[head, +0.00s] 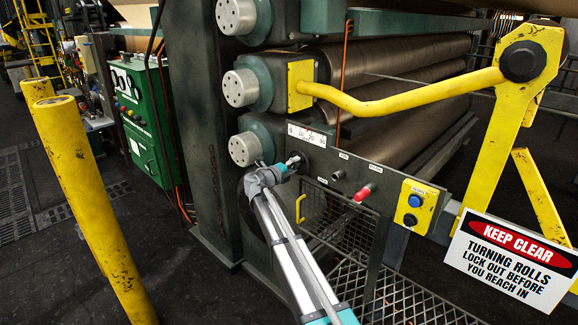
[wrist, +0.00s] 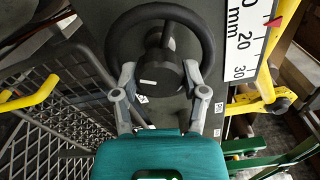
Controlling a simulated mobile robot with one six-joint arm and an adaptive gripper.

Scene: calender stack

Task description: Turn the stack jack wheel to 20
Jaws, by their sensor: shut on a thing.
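The black jack wheel (wrist: 207,38) is in the wrist view, a ring with a thick dark hub (wrist: 158,77) at its middle. My gripper (wrist: 160,72) is shut on the wheel, with one grey finger on each side of the hub. The fingers cover part of the lower rim. A white mm scale (wrist: 245,58) stands right of the wheel, with 20 and 30 readable. Its red pointer (wrist: 274,21) sits a little above the 20; the exact reading is unclear. In the head view the scale (head: 306,136) is small, and my gripper (head: 286,167) reaches the panel just below it.
A red knob (head: 364,192) and a yellow button box (head: 416,206) sit right of the wheel. A wire mesh guard (head: 335,222) with a yellow handle (head: 300,208) is below. Large rolls (head: 400,75) lie behind. A yellow post (head: 90,205) stands left.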

